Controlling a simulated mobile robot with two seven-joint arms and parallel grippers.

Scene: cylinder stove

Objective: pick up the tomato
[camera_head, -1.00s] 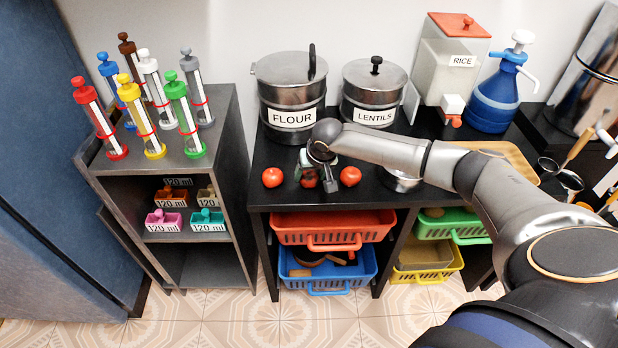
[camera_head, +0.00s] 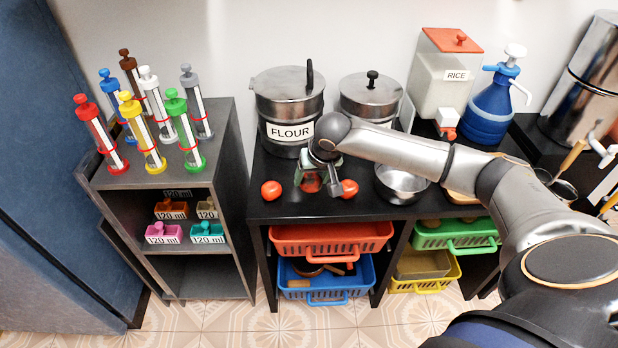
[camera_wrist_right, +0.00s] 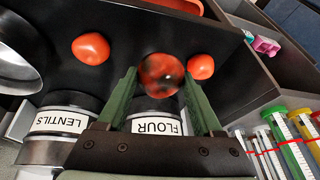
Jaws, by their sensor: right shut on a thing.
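Three red tomatoes are at the counter's front. The middle tomato (camera_head: 311,183) sits between the fingers of my right gripper (camera_head: 318,174). In the right wrist view, the gripper's green fingers (camera_wrist_right: 160,76) are shut on this dark-mottled tomato (camera_wrist_right: 161,88), near their tips. A second tomato (camera_head: 271,190) lies to the left, and a third (camera_head: 349,188) lies close to the right finger. Both also show in the wrist view, one at right (camera_wrist_right: 201,67) and one at upper left (camera_wrist_right: 90,48). Whether the held tomato touches the counter is unclear. My left gripper is out of view.
The flour pot (camera_head: 289,100) and lentils pot (camera_head: 370,97) stand behind the gripper. A metal bowl (camera_head: 402,184) is to its right, below my forearm. Rice dispenser (camera_head: 445,85) and blue jug (camera_head: 488,112) stand farther right. Baskets, including a red one (camera_head: 330,238), sit under the counter (camera_head: 290,209).

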